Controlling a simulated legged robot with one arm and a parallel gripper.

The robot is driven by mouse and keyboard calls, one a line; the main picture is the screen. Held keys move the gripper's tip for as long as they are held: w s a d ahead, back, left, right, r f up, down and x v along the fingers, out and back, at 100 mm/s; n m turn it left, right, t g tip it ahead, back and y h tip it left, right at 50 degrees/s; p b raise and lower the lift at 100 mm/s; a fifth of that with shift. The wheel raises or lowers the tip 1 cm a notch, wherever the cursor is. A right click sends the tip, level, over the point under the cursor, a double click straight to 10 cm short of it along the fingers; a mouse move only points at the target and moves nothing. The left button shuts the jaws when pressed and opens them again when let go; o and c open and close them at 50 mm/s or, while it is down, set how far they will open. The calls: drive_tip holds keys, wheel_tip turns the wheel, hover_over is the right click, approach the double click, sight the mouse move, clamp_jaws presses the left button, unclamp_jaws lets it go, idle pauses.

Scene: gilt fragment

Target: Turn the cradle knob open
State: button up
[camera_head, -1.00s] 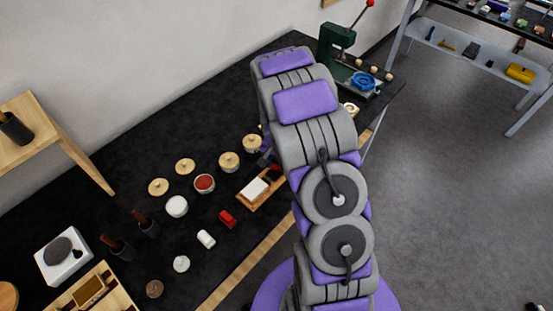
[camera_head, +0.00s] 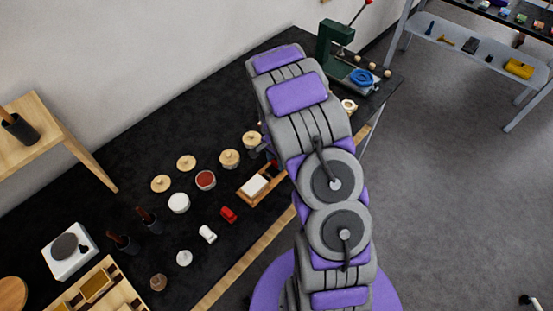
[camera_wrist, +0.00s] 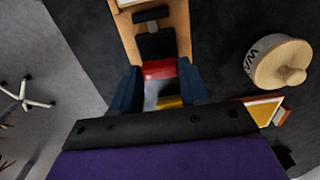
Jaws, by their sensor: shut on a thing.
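The wooden cradle (camera_head: 251,195) lies near the front edge of the black table, with a white block (camera_head: 256,184) on it. In the wrist view, the cradle (camera_wrist: 181,22) runs up from my gripper and carries black fittings (camera_wrist: 154,43). My gripper (camera_wrist: 160,80) has its two dark blue fingers either side of a red, grey and yellow piece (camera_wrist: 160,69) at the cradle's near end, and is shut on it. This piece appears to be the cradle knob; its shape and turn are partly hidden. In the head view, my arm mostly hides the gripper.
Round wooden-lidded pots (camera_head: 229,158) and a red-filled dish (camera_head: 206,180) stand left of the cradle. A small red item (camera_head: 228,214) and a white one (camera_head: 207,233) lie in front. A round wooden-lidded pot (camera_wrist: 280,65) is right in the wrist view. A green press (camera_head: 336,48) stands at the far end.

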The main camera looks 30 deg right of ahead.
sight(275, 162)
drive_tip(key=o, duration=1.1)
drive_tip(key=shift+a, duration=0.15)
drive_tip(key=shift+c, duration=0.2)
wheel_tip(275, 162, up, 17)
drive_tip(key=p, duration=0.1)
drive_tip(key=shift+r, duration=0.15)
